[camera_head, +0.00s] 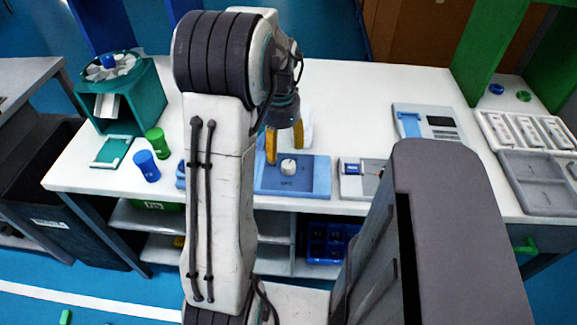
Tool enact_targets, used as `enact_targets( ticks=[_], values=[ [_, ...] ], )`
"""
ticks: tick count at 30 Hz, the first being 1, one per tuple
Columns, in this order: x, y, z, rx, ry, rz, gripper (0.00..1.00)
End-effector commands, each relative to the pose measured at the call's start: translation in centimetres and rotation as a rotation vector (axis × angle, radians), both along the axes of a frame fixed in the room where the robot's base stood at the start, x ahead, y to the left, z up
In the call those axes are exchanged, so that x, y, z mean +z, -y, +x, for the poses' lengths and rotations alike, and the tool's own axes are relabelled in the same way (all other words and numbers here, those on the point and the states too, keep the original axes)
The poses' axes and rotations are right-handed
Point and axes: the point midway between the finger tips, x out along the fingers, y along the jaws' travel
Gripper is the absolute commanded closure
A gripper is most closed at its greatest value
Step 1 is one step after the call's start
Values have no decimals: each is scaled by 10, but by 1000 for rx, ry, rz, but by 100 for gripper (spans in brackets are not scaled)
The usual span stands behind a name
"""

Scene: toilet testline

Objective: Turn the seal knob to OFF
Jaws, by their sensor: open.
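The seal knob is most likely the small round white knob (288,167) on top of a blue unit (317,177) on the white table. A dark mark shows on the knob's top, but I cannot read its pointing or the label in front of it. My gripper (285,147), with yellow fingers, is open and points down just behind and above the knob. The fingers are apart, one at the left and one at the right, and hold nothing. I cannot tell whether the left finger touches the unit. My arm hides the unit's left part.
A grey device (357,180) stands right of the blue unit. A green cup (155,141) and a blue cup (146,165) stand at left, near a teal dispenser (128,97). A panel device (429,124) and grey trays (541,180) lie at right. The table (350,95) is clear behind.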

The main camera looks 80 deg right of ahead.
Motion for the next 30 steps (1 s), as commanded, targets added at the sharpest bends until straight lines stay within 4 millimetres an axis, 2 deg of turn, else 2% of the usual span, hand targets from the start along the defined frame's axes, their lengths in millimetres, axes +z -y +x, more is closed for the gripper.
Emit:
enact_targets(
  ticks=[1, 5, 18, 24, 30],
  values=[
    [-4, 2, -8, -28, 0, 4, 40],
    [-14, 4, -17, -63, 1, 8, 40],
    [-65, 4, -18, -67, 1, 10, 40],
    [-78, 4, -18, -67, 0, 8, 40],
    [-80, 4, -18, -67, 1, 7, 40]
  ],
)
